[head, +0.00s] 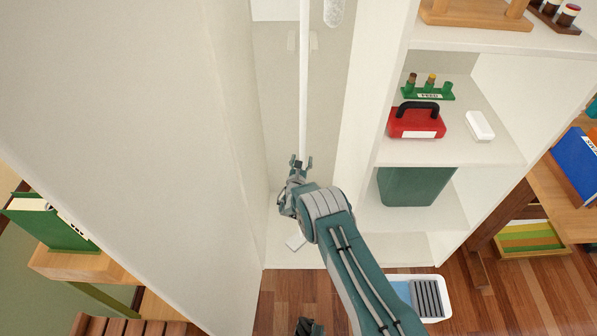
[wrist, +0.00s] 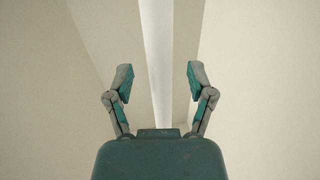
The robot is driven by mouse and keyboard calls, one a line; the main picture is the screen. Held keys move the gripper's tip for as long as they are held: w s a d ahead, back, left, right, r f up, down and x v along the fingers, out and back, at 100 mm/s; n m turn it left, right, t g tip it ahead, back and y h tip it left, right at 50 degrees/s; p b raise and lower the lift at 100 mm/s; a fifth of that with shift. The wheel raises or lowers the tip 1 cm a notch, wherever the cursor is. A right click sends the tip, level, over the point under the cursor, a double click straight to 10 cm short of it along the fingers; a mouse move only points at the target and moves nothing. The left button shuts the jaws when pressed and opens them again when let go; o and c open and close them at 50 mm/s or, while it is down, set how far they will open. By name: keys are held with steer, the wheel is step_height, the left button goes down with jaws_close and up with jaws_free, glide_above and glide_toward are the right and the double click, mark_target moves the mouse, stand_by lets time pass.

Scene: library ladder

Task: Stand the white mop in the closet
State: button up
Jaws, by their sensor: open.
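The white mop stands upright inside the tall closet (head: 270,110). Its long white handle (head: 303,85) runs up near the back wall, and a flat white piece (head: 295,241), seemingly its head, shows on the closet floor. My gripper (head: 301,162) is inside the closet at the handle's lower part, with its fingers apart. In the wrist view, the handle (wrist: 157,60) passes beyond and between the open fingertips (wrist: 157,80). I cannot tell whether a finger touches it. My gripper and arm hide part of the lower handle.
Pale clips (head: 313,41) sit on the closet's back wall beside the handle. Shelves on the right hold a red toolbox (head: 416,121), a green rack (head: 427,92) and a green bin (head: 412,186). A white tub (head: 436,309) stands on the wooden floor. Closet side walls are close to my arm.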

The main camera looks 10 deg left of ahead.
steer(key=s, duration=1.1)
steer(key=shift+d+f, duration=0.25)
steer(key=shift+d, duration=0.15)
steer(key=shift+s, duration=0.1)
